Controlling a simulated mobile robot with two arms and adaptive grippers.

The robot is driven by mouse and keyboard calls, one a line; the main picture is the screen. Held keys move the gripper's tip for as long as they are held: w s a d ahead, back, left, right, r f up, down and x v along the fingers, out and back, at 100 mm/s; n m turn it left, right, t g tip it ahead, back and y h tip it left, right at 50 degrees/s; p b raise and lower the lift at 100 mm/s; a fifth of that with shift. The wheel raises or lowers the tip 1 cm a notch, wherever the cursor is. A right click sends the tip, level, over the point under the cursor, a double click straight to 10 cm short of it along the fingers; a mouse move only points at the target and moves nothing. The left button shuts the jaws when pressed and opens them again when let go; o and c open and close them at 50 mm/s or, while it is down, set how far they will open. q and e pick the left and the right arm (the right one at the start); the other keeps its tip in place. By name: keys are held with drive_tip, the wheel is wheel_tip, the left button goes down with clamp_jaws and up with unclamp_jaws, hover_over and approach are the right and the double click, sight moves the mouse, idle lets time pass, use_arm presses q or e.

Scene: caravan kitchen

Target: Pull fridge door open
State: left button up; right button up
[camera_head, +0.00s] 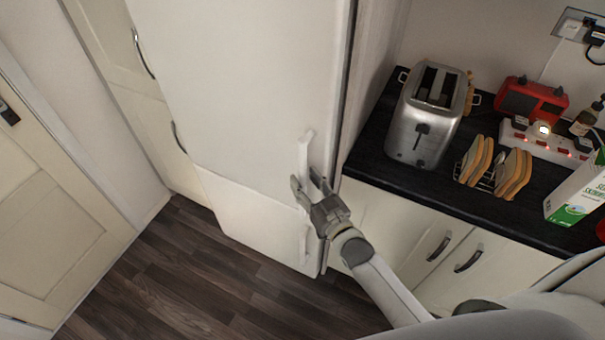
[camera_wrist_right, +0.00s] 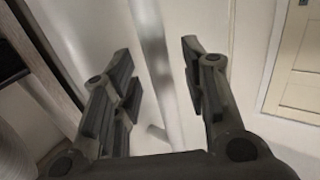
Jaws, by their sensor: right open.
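The white fridge door (camera_head: 245,85) fills the middle of the head view and looks shut. Its pale vertical handle (camera_head: 304,152) is near the door's right edge. My right gripper (camera_head: 307,186) is at the lower part of this handle, with its fingers open. In the right wrist view, the handle (camera_wrist_right: 156,65) runs between the two open fingers of my right gripper (camera_wrist_right: 160,82); neither finger clearly touches it. My left gripper is in neither view.
Right of the fridge, a dark worktop (camera_head: 385,165) carries a toaster (camera_head: 425,115), toast racks (camera_head: 493,170), a red radio (camera_head: 531,98) and a carton (camera_head: 578,192). Cupboards (camera_head: 425,235) are below. Dark wooden floor (camera_head: 190,270) is clear in front of the fridge.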

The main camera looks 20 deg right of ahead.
drive_tip(key=shift+w+a, duration=0.2)
drive_tip(key=shift+w, duration=0.9)
clamp_jaws()
